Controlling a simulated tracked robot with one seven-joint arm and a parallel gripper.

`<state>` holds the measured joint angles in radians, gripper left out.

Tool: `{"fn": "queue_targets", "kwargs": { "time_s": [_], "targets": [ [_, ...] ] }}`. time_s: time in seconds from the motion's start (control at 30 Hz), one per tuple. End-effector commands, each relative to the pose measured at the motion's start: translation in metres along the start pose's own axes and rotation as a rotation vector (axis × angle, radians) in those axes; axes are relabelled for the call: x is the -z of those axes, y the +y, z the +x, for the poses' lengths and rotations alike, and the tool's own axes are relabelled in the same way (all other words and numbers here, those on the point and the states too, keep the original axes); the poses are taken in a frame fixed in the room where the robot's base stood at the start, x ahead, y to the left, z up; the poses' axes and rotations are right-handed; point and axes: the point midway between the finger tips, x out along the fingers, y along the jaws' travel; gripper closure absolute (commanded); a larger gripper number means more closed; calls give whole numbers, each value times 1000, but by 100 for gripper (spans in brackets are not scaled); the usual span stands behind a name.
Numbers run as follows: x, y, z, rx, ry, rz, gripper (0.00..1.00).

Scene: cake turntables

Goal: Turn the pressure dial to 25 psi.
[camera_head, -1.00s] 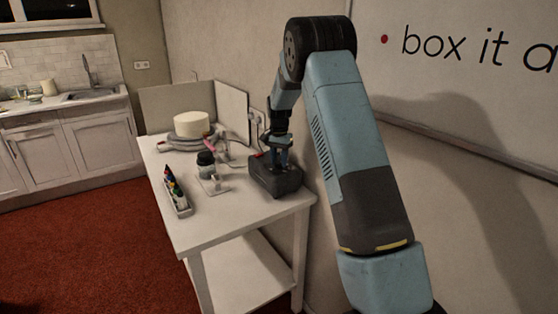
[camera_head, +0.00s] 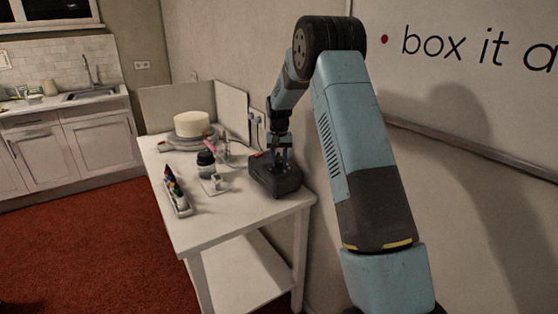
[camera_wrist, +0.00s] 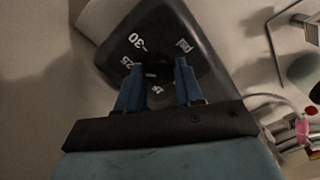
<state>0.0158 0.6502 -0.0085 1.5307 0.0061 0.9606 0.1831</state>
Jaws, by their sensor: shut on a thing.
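The dark compressor box (camera_head: 275,182) stands at the near right end of the white table, and my gripper (camera_head: 284,163) points down onto its top. In the wrist view the pressure dial (camera_wrist: 157,73) is a dark round knob between the two blue fingers of my gripper (camera_wrist: 158,80). The fingers are shut on it from both sides. White marks on the box's face (camera_wrist: 190,30) read 30 and 25 at the upper left and psi at the upper right. The fingers hide part of the scale, and I cannot tell where the pointer stands.
A white cake (camera_head: 192,124) stands on a turntable at the back of the table (camera_head: 222,226). A dark-lidded jar (camera_head: 206,161) and a tray of coloured bottles (camera_head: 177,194) stand left of the box. A whiteboard (camera_head: 480,90) hangs on the right wall.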

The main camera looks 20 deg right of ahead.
Motion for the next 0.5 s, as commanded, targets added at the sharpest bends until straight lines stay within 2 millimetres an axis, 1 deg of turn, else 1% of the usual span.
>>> {"fn": "queue_targets", "kwargs": {
  "time_s": [0.3, 0.33, 0.5],
  "targets": [
    [0, -1, 0, 1, 1, -1, 94],
    [0, -1, 0, 1, 1, -1, 62],
    [0, 0, 0, 1, 0, -1, 46]
  ]
}}
